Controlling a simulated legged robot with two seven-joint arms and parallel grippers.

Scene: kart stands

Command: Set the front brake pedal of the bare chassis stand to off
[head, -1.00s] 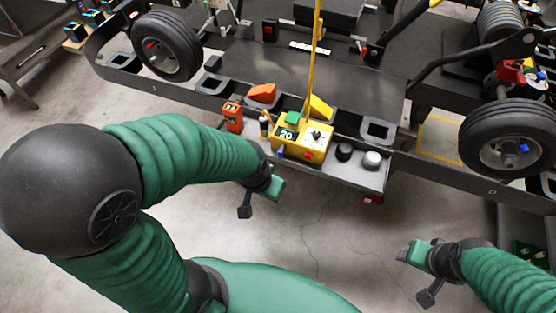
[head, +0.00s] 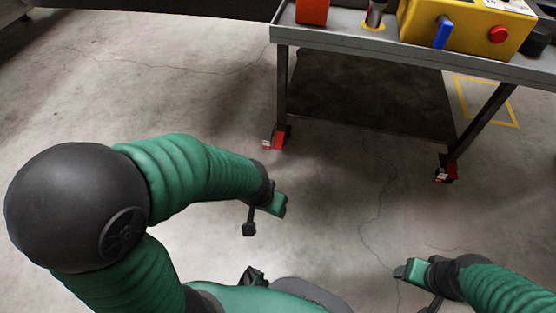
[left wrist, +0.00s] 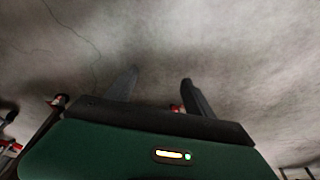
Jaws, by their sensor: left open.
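A grey stand (head: 345,42) on dark legs is at the upper right of the head view. Two of its casters show red pedals: a left red pedal (head: 277,138) and a right red pedal (head: 443,172). I cannot tell which is the front brake pedal or how either is set. My left gripper (head: 284,205) is below the left caster in the head view, apart from it. In the left wrist view, its two fingers (left wrist: 158,85) are spread with floor between them. A small red part (left wrist: 175,108) shows near the right finger's base. My right gripper (head: 402,271) is at lower right, its jaws unclear.
A yellow control box (head: 470,28) with a blue lever and red button sits on the stand's top, beside an orange-red block (head: 312,11). A dark beam crosses the top left. The concrete floor (head: 150,80) is clear in front of the stand.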

